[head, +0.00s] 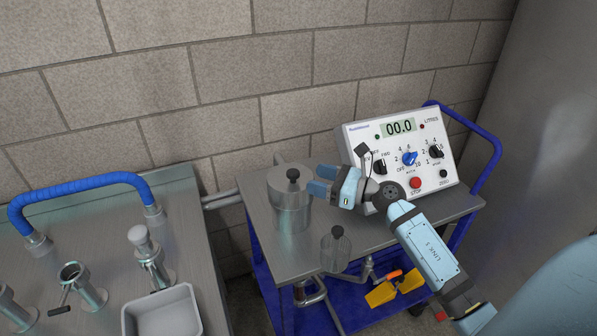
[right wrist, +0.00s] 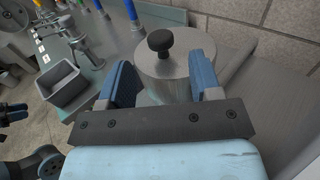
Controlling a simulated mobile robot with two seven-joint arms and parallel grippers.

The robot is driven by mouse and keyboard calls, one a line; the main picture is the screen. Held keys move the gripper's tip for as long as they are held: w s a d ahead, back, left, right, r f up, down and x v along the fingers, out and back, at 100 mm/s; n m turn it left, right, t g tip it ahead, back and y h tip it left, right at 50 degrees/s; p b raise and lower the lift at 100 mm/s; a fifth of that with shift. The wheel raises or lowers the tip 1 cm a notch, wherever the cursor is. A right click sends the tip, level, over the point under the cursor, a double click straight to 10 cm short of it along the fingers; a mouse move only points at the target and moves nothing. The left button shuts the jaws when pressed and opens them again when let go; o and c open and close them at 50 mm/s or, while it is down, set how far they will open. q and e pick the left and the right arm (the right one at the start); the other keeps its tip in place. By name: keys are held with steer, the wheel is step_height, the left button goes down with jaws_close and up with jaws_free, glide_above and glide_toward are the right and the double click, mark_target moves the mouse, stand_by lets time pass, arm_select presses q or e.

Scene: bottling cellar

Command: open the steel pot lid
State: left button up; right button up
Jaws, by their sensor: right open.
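The steel pot (head: 291,215) stands on the steel cart top, left of the control box. Its flat lid (head: 280,183) sits on top, with a black knob (head: 293,175) in the middle. In the right wrist view the lid (right wrist: 190,64) and knob (right wrist: 160,42) lie just beyond the fingers. My right gripper (head: 314,181) is open and empty, coming from the right at about lid height. In the right wrist view its two blue fingers (right wrist: 161,80) are spread apart, with the pot's near side beyond the gap.
A control box (head: 400,150) with dials stands behind my right arm. A small clear jar with a dark knob (head: 336,250) stands near the cart's front edge. The left bench holds a grey bin (head: 161,312), steel valves and a blue hose (head: 85,185). A brick wall is close behind.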

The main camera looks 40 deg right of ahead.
mark_target(299, 183)
steer(key=x, duration=0.4)
steer(key=shift+w+a, duration=0.1)
steer(key=shift+w, duration=0.05)
steer(key=shift+w+a, duration=0.3)
steer(key=shift+w, duration=0.15)
